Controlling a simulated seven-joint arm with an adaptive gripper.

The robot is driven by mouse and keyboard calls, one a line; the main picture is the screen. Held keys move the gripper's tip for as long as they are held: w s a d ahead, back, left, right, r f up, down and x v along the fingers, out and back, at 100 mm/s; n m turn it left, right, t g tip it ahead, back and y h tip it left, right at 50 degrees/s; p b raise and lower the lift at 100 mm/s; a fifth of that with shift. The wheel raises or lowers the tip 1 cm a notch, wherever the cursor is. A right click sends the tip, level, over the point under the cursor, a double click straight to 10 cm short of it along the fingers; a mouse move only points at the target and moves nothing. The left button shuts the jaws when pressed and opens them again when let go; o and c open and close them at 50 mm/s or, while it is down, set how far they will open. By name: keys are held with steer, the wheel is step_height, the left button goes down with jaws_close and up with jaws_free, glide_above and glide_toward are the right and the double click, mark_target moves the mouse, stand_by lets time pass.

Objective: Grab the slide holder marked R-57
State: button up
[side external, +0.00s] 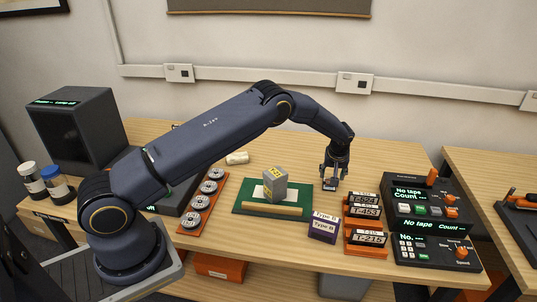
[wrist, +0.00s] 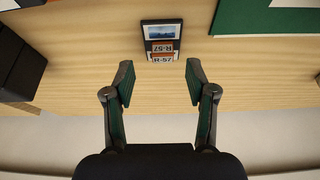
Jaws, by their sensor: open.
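The slide holder marked R-57 (wrist: 161,32) is a small dark-framed piece with a blue picture and orange-red and white labels. It lies on the wooden table at the top middle of the wrist view, just beyond the fingertips. My gripper (wrist: 160,68) is open and empty, its two green-padded fingers to either side of the holder's line. In the side view my gripper (side external: 331,184) points down over the table, right of the green mat. I cannot make out the holder there.
The green mat (side external: 243,207) bears a grey block (side external: 274,185). Dark tape units (side external: 425,200) stand to the right. Bare table lies behind my gripper.

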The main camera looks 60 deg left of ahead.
steer(key=x, duration=0.3)
steer(key=shift+s+a+f, duration=0.1)
steer(key=shift+a+f, duration=0.1)
steer(key=shift+f, duration=0.05)
steer(key=shift+c, duration=0.2)
jaws_close()
steer(key=shift+r, duration=0.2)
